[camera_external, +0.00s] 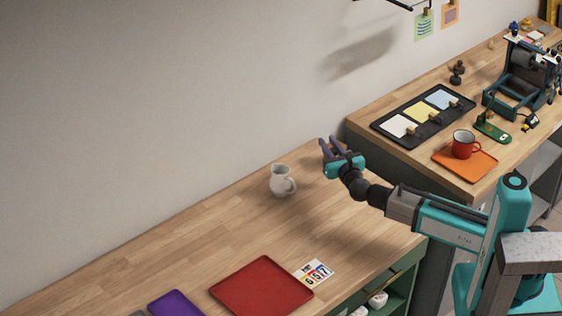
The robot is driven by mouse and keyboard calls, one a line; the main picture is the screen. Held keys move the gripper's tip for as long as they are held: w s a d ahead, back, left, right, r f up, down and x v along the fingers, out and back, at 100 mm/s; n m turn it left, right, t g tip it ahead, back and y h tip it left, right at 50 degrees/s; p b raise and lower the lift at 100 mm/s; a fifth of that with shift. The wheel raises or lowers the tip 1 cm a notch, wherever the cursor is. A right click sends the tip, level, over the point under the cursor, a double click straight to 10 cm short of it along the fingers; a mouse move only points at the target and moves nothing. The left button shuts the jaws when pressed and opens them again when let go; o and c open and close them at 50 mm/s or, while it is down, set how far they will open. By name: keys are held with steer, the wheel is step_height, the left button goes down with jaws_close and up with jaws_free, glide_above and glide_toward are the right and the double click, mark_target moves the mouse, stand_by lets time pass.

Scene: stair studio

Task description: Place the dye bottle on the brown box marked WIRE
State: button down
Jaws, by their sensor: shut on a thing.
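My gripper (331,145) is raised near the wall, over the far right end of the long wooden bench, with its fingers pointing up and left. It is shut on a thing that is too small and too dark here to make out. I cannot tell whether it is the dye bottle, and no dye bottle shows clearly elsewhere. No brown box marked WIRE shows in this view.
A white jug (281,181) stands left of my gripper. A red tray (261,288), a number card (314,272) and a purple tray (176,304) lie nearer. The right bench holds a black tray (387,128) and a red mug (463,144) on an orange mat (474,169).

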steer(key=w+a+r+n+g+y+p, duration=0.2)
steer(key=a+r+n+g+y+p, duration=0.15)
steer(key=a, duration=0.25)
steer(key=w+d+r+t+p, duration=0.1)
steer(key=w+d+r+p, duration=0.3)
steer(key=w+d+r, duration=0.2)
steer(key=w+r+m, duration=0.1)
steer(key=w+r, duration=0.1)
steer(key=w, duration=0.1)
steer(key=shift+w+d+r+t+p, duration=0.15)
steer(key=shift+w+r+t+p, duration=0.15)
steer(key=shift+w+t, duration=0.05)
steer(key=shift+f+b, duration=0.9)
steer(key=shift+f, duration=1.15)
steer(key=shift+f+b, duration=0.95)
steer(key=shift+f, duration=1)
